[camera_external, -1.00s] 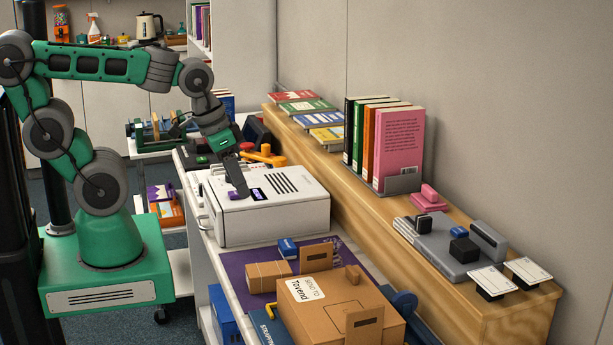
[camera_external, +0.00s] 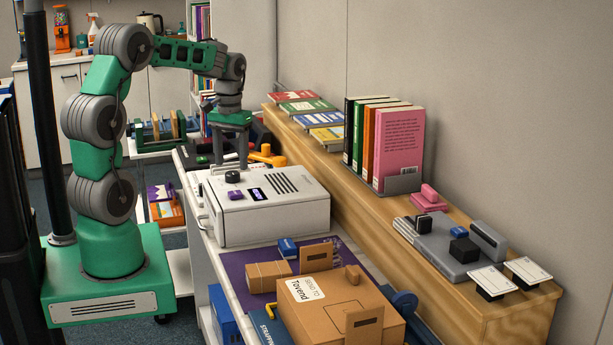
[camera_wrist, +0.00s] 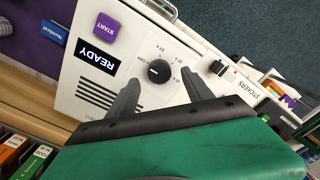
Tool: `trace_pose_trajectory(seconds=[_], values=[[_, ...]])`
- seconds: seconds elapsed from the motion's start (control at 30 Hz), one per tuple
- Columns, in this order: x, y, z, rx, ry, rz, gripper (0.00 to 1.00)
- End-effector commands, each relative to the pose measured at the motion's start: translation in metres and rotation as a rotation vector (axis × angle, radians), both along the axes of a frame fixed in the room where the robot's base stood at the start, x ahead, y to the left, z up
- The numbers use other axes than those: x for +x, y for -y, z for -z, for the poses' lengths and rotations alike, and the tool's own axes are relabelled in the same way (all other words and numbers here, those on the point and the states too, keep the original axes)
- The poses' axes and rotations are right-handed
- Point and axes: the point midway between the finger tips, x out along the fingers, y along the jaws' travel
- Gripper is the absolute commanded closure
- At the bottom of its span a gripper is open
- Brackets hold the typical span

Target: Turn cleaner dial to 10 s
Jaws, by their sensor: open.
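The cleaner is a white box (camera_external: 265,217) with vents, a black READY display (camera_external: 257,194) and a purple START button (camera_external: 235,195). Its round black dial (camera_external: 232,176) is on the top face. The dial also shows in the wrist view (camera_wrist: 159,71), with a white pointer mark and small time labels around it, too small to read surely. My gripper (camera_external: 229,162) points down above the cleaner's far end near the dial. In the wrist view my gripper (camera_wrist: 161,77) is open and empty, its fingertips on either side of the dial in the picture. Contact cannot be told.
A brown carton (camera_external: 335,310) and a purple mat (camera_external: 236,268) lie in front of the cleaner. Orange-yellow tools (camera_external: 267,156) lie behind it. A wooden shelf (camera_external: 440,260) with books runs along the right. A black switch (camera_wrist: 218,67) is near the dial.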

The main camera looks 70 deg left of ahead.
Motion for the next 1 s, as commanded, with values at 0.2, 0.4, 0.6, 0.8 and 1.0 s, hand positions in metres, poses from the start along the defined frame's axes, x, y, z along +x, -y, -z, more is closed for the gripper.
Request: trace_pose_trajectory(seconds=[0.2, 0.4, 0.6, 0.8, 1.0], values=[[0.000, 0.001, 0.031, 0.001, 0.001, 0.001, 0.41], [0.000, 0.000, 0.035, 0.001, 0.001, 0.002, 0.41], [0.000, 0.001, 0.034, 0.001, 0.001, 0.002, 0.50], [0.000, 0.001, 0.034, 0.002, 0.002, 0.002, 0.67], [0.000, 0.001, 0.034, 0.002, 0.002, 0.002, 0.83]])
